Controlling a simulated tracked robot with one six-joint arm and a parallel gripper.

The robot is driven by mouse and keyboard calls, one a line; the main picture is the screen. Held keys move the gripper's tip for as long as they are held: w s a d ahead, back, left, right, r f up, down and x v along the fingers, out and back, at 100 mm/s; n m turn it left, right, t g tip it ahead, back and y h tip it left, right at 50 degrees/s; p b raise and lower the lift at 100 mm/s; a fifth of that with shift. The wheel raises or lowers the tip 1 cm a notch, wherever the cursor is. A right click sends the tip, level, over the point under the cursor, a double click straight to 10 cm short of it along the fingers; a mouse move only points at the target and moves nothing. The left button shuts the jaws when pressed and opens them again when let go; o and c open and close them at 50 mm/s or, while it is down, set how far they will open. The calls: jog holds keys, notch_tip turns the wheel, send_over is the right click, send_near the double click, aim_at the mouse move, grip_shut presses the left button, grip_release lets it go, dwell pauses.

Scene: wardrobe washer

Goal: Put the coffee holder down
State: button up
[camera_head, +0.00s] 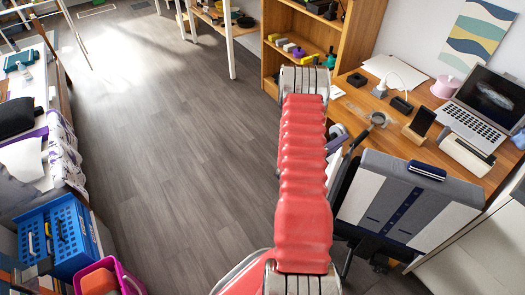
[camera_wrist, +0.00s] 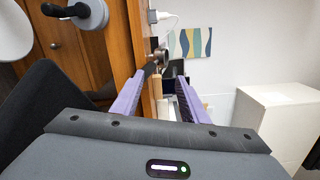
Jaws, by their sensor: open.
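The coffee holder (camera_head: 378,119) has a round metal head and a dark handle. In the head view it is at the left edge of the wooden desk (camera_head: 478,173), its handle slanting down toward my gripper (camera_head: 340,141). In the wrist view the coffee holder (camera_wrist: 155,61) shows just beyond the fingertips. My gripper (camera_wrist: 160,72) has two purple fingers spread apart there, with a clear gap between them. I cannot tell whether the handle touches a finger. My red arm hides part of the desk's left side in the head view.
A phone stand (camera_head: 421,124), a laptop (camera_head: 484,107) and a small dark box (camera_head: 402,105) stand on the desk. A grey and white chair (camera_head: 402,200) is in front of it. A wooden shelf (camera_head: 330,37) stands behind. Open floor (camera_head: 180,150) lies left of my arm.

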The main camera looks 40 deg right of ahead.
jog(key=a+r+m+g+y, duration=0.3)
jog(key=a+r+m, duration=0.45)
jog(key=r, duration=0.25)
jog(key=a+r+m+g+y, duration=0.2)
jog(key=a+r+m, duration=0.4)
jog(key=r+m, duration=0.35)
jog(key=a+r+m+t+y, duration=0.3)
jog(key=a+m+t+y, duration=0.1)
jog(key=a, duration=1)
jog(key=a+r+m+t+y, duration=0.4)
jog(key=a+m, duration=0.2)
jog(key=a, duration=0.8)
jog(key=w+a+r+m+t+y, duration=0.1)
jog(key=a+r+m+t+y, duration=0.3)
jog(key=a, duration=1)
jog(key=shift+a+r+m+t+y, duration=0.15)
jog(key=shift+m+t+y, duration=0.15)
jog(key=shift+m+y, duration=0.3)
jog(key=shift+c, duration=0.4)
